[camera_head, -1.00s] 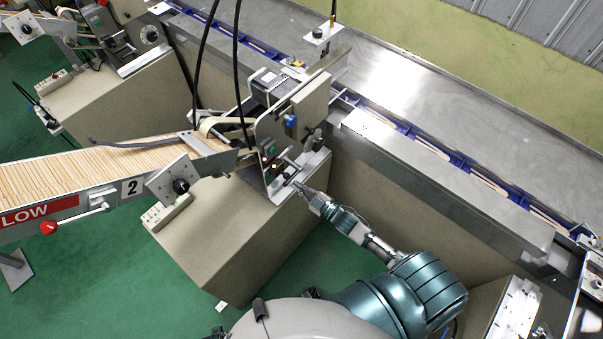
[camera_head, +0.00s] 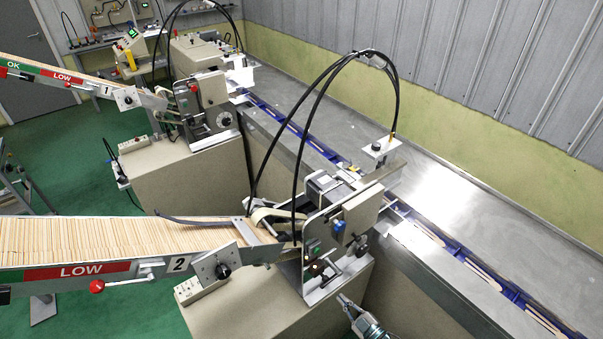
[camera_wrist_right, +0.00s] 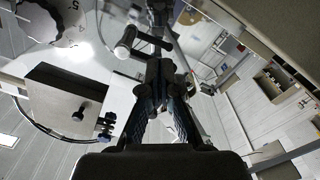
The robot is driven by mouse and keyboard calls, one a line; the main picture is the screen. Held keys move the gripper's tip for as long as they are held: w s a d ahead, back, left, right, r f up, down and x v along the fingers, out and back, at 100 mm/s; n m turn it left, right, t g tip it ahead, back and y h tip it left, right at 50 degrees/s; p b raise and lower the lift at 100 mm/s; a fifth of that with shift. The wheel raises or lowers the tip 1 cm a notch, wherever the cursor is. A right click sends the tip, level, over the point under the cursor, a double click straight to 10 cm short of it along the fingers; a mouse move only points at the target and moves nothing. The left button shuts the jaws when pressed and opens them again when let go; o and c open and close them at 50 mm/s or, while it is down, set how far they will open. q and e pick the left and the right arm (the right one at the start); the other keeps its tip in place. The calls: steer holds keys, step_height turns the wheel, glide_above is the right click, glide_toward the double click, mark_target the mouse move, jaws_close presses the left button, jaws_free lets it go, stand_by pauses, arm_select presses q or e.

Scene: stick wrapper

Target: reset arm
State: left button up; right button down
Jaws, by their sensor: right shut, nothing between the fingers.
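My right gripper (camera_head: 343,301) shows at the bottom edge of the head view, just in front of the stick-wrapping machine (camera_head: 356,222) marked 2. Only its tip and a little of the wrist show there. In the right wrist view its two dark fingers (camera_wrist_right: 158,75) come together, shut, with nothing seen between them. A round-ended lever or knob (camera_wrist_right: 124,43) of the machine shows close to the fingertips in that view; I cannot tell whether they touch. My left gripper is in neither view.
Feed chute 2 (camera_head: 110,237) is full of sticks, with a red LOW label and a red knob (camera_head: 97,286). Machine 1 (camera_head: 205,105) stands further back. A blue conveyor (camera_head: 450,254) runs diagonally along a steel counter. Black cables (camera_head: 300,130) arch over machine 2. Green floor lies at left.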

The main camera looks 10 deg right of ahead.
steer(key=s+d+f+m+g+h, duration=0.15)
steer(key=s+f, duration=0.25)
steer(key=f, duration=0.6)
steer(key=s+d+f+m+g+h, duration=0.1)
steer(key=s+f+m+g+h, duration=0.15)
steer(key=s+f, duration=0.45)
steer(key=s+d+f+m+g+h, duration=0.1)
steer(key=s+d+f+g+h, duration=0.15)
steer(key=f, duration=0.95)
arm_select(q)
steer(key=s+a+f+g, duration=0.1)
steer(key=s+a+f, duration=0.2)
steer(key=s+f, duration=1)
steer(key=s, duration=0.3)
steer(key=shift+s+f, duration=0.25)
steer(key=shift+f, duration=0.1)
arm_select(e)
steer(key=s+a+f+m+g, duration=0.1)
steer(key=s+a+f+g, duration=0.1)
steer(key=s, duration=0.7)
steer(key=s+a+f+m+g, duration=0.1)
steer(key=s+a+f+g, duration=0.1)
steer(key=s+f+g, duration=0.2)
steer(key=s+a+f+m+g, duration=0.1)
steer(key=s+a+f+g, duration=0.1)
steer(key=s+f, duration=0.6)
steer(key=s+g, duration=0.1)
steer(key=s, duration=0.5)
steer(key=shift+s+a, duration=0.2)
